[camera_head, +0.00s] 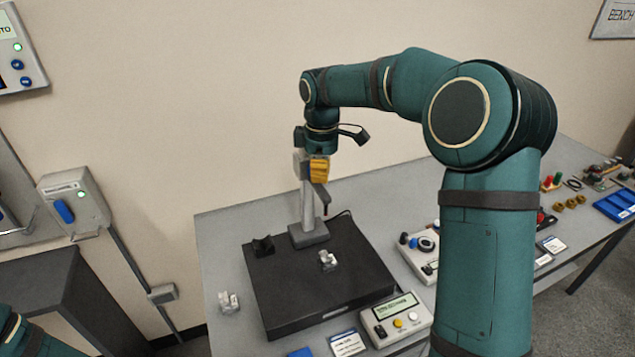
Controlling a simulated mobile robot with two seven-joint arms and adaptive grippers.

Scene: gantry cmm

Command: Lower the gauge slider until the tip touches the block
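The gauge stand has a grey upright column (306,205) on a grey foot (308,236), standing at the back of a black plate (300,306). The yellow-orange gauge slider (319,168) is high on the column, with a dark arm (321,196) hanging below it. A small silver block (328,260) lies on the plate, lower than the arm and clearly apart from it. My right gripper (316,155) is at the slider, from above. Its fingers are too small and overlapped to tell whether they grip. My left gripper is out of view.
A second small silver piece (229,302) is on the grey table (222,250) left of the plate. A black piece (263,246) sits on the plate's back left. A display box (397,320) and a control box (420,250) stand to the right.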

